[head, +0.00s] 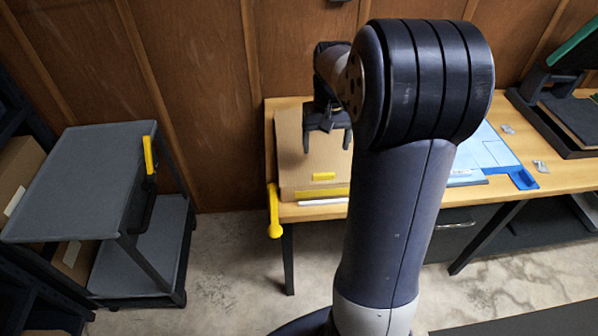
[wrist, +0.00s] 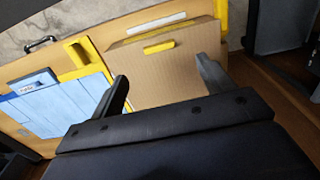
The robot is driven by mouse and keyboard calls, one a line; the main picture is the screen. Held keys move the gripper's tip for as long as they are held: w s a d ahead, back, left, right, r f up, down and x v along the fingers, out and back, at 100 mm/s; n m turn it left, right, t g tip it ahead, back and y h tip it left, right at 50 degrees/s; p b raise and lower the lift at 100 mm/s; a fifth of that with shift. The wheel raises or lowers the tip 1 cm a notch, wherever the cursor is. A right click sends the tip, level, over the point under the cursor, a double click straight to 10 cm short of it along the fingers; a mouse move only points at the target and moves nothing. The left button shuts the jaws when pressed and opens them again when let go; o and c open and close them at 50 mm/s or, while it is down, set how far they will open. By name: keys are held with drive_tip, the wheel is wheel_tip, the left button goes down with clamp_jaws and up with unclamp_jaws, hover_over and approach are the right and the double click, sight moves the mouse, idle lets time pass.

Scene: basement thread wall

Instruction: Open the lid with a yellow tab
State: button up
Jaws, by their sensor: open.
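A flat brown cardboard lid (head: 300,160) with a small yellow tab (head: 323,176) near its front edge lies on the wooden table. It looks shut, with a yellow strip (head: 322,192) along the front below it. My gripper (head: 327,149) is open and empty over the lid, behind the tab, fingers pointing down. In the wrist view the lid (wrist: 165,70) and the tab (wrist: 159,47) show beyond the open fingers (wrist: 163,72). The tab is apart from both fingers. My arm hides the lid's right side in the head view.
A yellow handle-like piece (head: 274,210) stands at the table's left front edge. A white bar (head: 322,201) lies in front of the lid. Blue sheets (head: 486,150) lie to the right. A grey cart (head: 80,175) stands left, with floor between.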

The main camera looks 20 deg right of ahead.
sight(324, 174)
drive_tip(key=f, duration=0.7)
drive_tip(key=w+f, duration=0.1)
drive_tip(key=f, duration=0.3)
drive_tip(key=shift+d+f, duration=0.3)
drive_tip(key=shift+c, duration=0.5)
